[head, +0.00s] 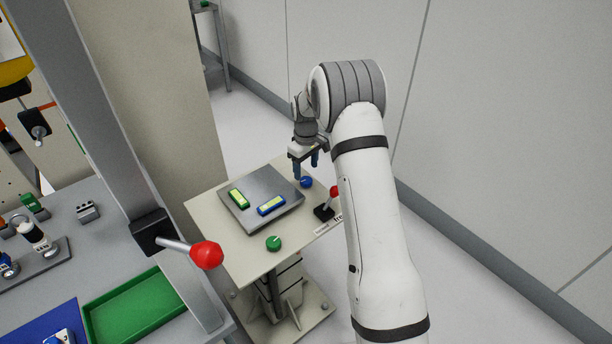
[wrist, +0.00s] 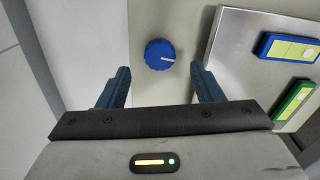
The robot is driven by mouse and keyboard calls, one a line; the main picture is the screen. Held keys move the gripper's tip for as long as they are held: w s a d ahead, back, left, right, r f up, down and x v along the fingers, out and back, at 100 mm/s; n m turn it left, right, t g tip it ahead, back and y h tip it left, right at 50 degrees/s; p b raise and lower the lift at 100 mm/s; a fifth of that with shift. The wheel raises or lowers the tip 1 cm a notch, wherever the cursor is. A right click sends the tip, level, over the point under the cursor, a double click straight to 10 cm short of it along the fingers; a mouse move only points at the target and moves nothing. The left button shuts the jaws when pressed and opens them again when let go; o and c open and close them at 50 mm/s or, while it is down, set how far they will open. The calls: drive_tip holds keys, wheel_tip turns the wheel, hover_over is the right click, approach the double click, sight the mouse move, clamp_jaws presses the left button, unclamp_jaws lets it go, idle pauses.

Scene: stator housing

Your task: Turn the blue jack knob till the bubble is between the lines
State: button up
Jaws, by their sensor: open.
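The blue jack knob (head: 306,182) sits at the right rear of the beige stand, beside the metal plate. In the wrist view the knob (wrist: 160,55) shows a white mark pointing right. My gripper (head: 306,163) is open above the knob, its two fingers apart. In the wrist view the fingers (wrist: 162,85) stand to either side and below the knob, not touching it. A blue level (head: 271,206) and a green level (head: 239,198) lie on the metal plate (head: 262,190).
A green knob (head: 274,243) is at the front of the stand (head: 235,258). A red-balled lever (head: 334,192) stands at its right edge, near my arm. Another red-balled lever (head: 206,255) and a green tray (head: 135,308) are at the left bench.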

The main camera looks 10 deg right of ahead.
sight(306, 180)
drive_tip(key=shift+f, duration=2.3)
drive_tip(key=shift+c, duration=0.2)
drive_tip(key=c, duration=1)
